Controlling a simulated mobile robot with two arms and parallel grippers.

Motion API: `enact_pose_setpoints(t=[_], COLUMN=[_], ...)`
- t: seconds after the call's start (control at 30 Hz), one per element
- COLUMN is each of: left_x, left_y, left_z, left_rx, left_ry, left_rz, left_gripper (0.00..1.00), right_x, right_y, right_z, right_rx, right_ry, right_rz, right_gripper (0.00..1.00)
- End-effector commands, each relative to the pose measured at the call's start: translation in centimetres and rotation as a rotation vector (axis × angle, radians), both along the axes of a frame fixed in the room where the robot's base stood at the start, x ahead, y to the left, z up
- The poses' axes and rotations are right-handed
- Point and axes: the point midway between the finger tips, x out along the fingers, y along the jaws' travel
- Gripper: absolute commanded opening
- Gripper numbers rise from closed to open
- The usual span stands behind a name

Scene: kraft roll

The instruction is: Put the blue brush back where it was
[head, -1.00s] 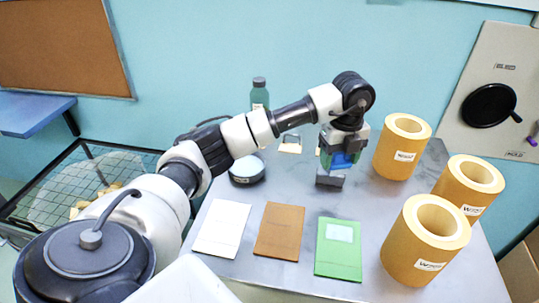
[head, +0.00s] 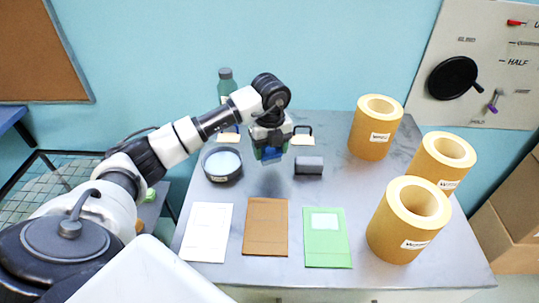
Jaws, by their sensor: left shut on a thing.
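My left gripper (head: 270,147) is shut on the blue brush (head: 271,156). Only a small blue part of the brush shows beneath the jaws; the rest is hidden by the gripper. It hangs above the table, with a faint shadow under it. A dark grey block (head: 309,166) lies on the table just to the right of the gripper, apart from it. A round dark dish with a pale top (head: 222,162) stands to the left. My right gripper is not in view.
White (head: 207,232), brown (head: 265,227) and green (head: 327,238) pads lie along the front. Three kraft rolls stand at the right, one at the back (head: 370,145). A green bottle (head: 226,84) and two small tags with black handles are behind. Grey table (head: 330,192) is bare around the block.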

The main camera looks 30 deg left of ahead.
Motion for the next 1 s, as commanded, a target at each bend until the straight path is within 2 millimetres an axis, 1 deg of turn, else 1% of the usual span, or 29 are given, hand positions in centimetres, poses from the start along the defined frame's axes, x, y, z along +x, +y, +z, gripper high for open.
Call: enact_pose_setpoints(t=[0.1, 0.2, 0.3, 0.7, 0.73, 0.8, 0.87, 1.0], left_x=[-0.1, -0.1, -0.1, 0.0, 0.0, 0.0, 0.0, 0.0], left_y=[0.1, 0.1, 0.1, 0.1, 0.1, 0.1, 0.1, 0.1], left_z=[-1.2, -2.7, -3.7, -4.5, -4.4, -4.4, -4.4, -4.4], left_rx=[-0.001, -0.001, 0.000, 0.000, 0.000, 0.001, 0.001, 0.001], left_ry=[0.006, 0.006, 0.003, 0.000, 0.000, 0.001, 0.001, 0.001], left_rz=[0.000, 0.002, 0.000, 0.000, 0.000, 0.000, 0.000, 0.000], left_gripper=[0.42, 0.42, 0.42, 0.42, 0.66, 0.76, 0.85, 0.86], right_x=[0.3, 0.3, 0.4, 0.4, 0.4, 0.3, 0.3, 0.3], right_y=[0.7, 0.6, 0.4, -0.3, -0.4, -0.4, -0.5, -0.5], right_z=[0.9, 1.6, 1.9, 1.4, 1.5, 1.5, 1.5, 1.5], right_rx=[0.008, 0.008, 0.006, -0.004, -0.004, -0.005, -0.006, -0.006], right_ry=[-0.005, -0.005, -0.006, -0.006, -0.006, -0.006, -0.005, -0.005], right_rz=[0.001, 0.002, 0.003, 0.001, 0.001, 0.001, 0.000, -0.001], right_gripper=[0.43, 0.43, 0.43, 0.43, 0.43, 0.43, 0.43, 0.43])
